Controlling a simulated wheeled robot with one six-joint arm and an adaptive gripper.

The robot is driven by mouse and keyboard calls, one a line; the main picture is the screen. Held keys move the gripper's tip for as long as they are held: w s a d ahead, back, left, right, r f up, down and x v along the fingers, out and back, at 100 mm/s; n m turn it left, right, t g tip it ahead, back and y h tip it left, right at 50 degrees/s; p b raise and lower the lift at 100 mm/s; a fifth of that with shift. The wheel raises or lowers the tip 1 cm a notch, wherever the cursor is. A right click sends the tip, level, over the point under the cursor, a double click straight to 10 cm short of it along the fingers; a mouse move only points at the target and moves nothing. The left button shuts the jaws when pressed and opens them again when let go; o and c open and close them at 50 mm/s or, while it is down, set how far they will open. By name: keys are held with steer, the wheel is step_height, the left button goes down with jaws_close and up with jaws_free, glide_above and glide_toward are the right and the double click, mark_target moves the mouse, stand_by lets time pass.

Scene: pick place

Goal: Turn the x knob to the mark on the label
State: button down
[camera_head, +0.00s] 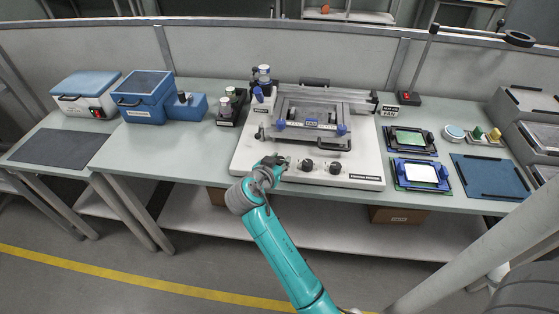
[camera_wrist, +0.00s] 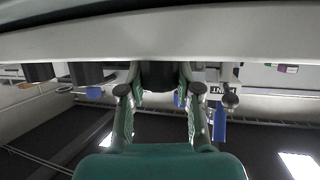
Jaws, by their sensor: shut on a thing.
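A white printer base (camera_head: 355,179) on the bench carries a row of dark knobs along its front edge. The middle knob (camera_head: 308,165) and the right knob (camera_head: 335,167) stand free. My gripper (camera_head: 274,161) is at the left end of this row. In the wrist view my gripper (camera_wrist: 158,92) has its two fingers on either side of a dark knob (camera_wrist: 160,75), shut on it. The two free knobs show at the left there, apart from the fingers. The knob's mark, its pointer and the lettering near it are hidden or too small to read.
A framed stage (camera_head: 312,118) with blue knobs sits above the base. Dark bottles in a holder (camera_head: 230,105) and blue boxes (camera_head: 145,95) stand to the left. Two framed boards (camera_head: 414,175) and a blue mat (camera_head: 490,177) lie to the right. The bench front is clear.

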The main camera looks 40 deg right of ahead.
steer(key=n+t+y, duration=0.2)
steer(key=n+t, duration=0.1)
steer(key=shift+s+d+n+t, duration=0.1)
steer(key=shift+s+n+t, duration=0.05)
steer(key=shift+n+t, duration=0.15)
steer(key=shift+n+t+y, duration=1.8)
steer(key=shift+n+y, duration=0.6)
steer(key=shift+n, duration=0.1)
steer(key=shift+y, duration=0.3)
steer(key=c, duration=0.8)
jaws_free()
steer(key=v, duration=1.2)
steer(key=shift+f, duration=0.1)
